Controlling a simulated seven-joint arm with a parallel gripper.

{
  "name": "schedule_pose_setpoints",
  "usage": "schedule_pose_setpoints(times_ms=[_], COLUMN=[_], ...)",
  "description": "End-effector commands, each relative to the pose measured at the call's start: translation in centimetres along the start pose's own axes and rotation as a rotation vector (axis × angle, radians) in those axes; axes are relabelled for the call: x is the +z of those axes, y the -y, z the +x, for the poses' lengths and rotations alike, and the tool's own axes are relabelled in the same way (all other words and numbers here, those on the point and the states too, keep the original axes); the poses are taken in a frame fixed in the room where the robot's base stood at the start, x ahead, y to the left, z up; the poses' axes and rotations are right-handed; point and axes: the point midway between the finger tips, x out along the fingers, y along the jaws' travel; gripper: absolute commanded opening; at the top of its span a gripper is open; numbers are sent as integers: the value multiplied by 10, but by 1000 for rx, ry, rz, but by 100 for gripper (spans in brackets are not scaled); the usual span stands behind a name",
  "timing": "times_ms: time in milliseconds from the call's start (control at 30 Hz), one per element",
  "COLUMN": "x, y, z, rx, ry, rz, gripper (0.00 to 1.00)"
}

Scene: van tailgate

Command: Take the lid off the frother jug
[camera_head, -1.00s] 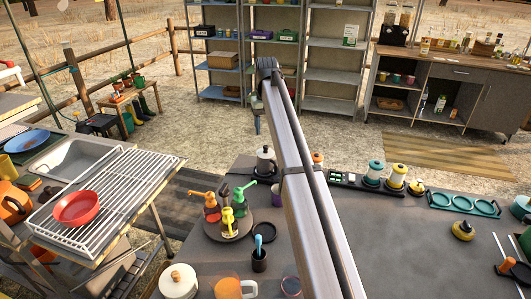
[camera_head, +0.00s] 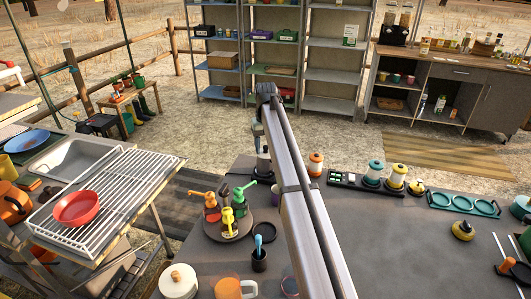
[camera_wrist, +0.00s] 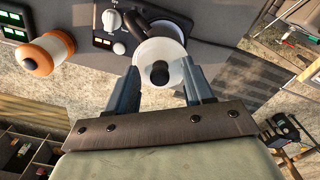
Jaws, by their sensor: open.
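The frother jug (camera_head: 263,168) stands at the far edge of the grey worktop in the head view, mostly hidden by my arm and gripper. In the wrist view its pale round lid (camera_wrist: 150,52) with a black knob (camera_wrist: 160,73) shows from above, and a dark handle (camera_wrist: 136,20) sticks out beyond it. The lid is on the jug. My gripper (camera_wrist: 161,76) is open, with one finger on each side of the knob. I cannot tell whether the fingers touch the lid. In the head view my gripper (camera_head: 258,138) is just above the jug.
A white canister with orange ends (camera_wrist: 47,53) stands close by; it also shows in the head view (camera_head: 315,163). A panel with dials (camera_wrist: 107,32) lies beside the jug. Coloured pump bottles (camera_head: 227,212) stand on a round tray nearby.

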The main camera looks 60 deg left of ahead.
Motion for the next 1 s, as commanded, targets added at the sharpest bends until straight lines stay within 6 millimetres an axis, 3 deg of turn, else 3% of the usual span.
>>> schedule_pose_setpoints(times_ms=[567,1000], x=[0,0], y=[0,0], z=[0,-5], rx=[0,0], ry=[0,-1], rz=[0,0], gripper=[0,0])
